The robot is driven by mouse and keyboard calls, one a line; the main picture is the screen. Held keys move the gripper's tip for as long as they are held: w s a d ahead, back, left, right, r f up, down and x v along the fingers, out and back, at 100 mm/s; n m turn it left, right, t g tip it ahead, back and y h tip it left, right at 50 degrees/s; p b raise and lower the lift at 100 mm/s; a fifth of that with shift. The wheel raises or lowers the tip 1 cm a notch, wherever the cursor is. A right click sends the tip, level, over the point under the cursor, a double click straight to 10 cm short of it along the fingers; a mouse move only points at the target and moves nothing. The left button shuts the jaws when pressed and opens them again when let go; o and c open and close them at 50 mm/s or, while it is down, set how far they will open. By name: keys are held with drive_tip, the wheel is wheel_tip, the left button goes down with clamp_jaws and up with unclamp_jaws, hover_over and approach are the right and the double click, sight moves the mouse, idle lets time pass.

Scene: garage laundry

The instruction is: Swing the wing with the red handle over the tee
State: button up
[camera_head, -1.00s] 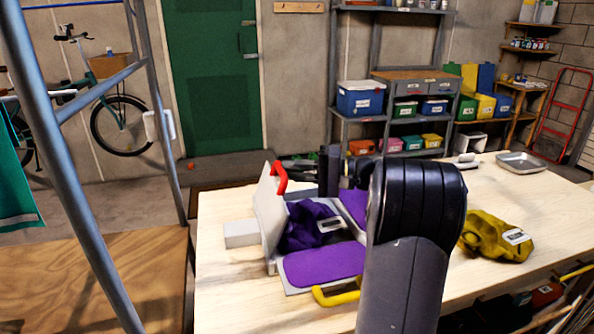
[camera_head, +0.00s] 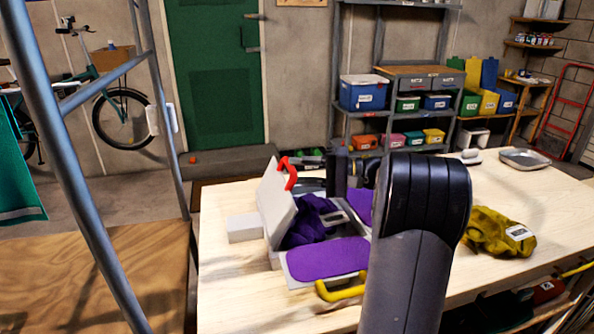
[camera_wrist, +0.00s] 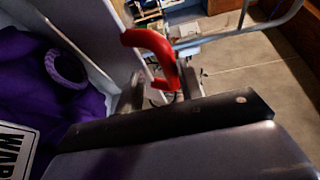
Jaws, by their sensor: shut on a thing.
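The grey wing (camera_head: 277,203) with the red handle (camera_head: 289,172) stands raised on the left of the folding board, leaning right over the edge of the purple tee (camera_head: 312,222). The tee lies bunched on the board. In the wrist view, my gripper (camera_wrist: 160,86) is shut on the red handle (camera_wrist: 150,42), beside the wing's grey face (camera_wrist: 85,30). The tee (camera_wrist: 35,75) shows at left there, with a white label (camera_wrist: 15,145). A front wing with a yellow handle (camera_head: 340,290) lies flat with flat purple cloth (camera_head: 325,258) on it. My arm hides the board's right side.
A pale block (camera_head: 243,228) sits on the table left of the wing. A yellow garment (camera_head: 497,232) lies to the right, with a metal tray (camera_head: 524,159) behind. A blue-grey metal frame (camera_head: 75,170) stands at the left. The table's front left is clear.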

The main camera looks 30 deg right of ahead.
drive_tip(key=v, duration=0.9)
drive_tip(key=shift+s+d, duration=0.2)
drive_tip(key=shift+s, duration=0.05)
drive_tip(key=shift+w+a+r, duration=0.1)
drive_tip(key=shift+a, duration=0.05)
drive_tip(key=x, duration=1)
drive_tip(key=shift+w+a, duration=0.2)
drive_tip(key=shift+a, duration=0.4)
drive_tip(key=shift+d, duration=0.1)
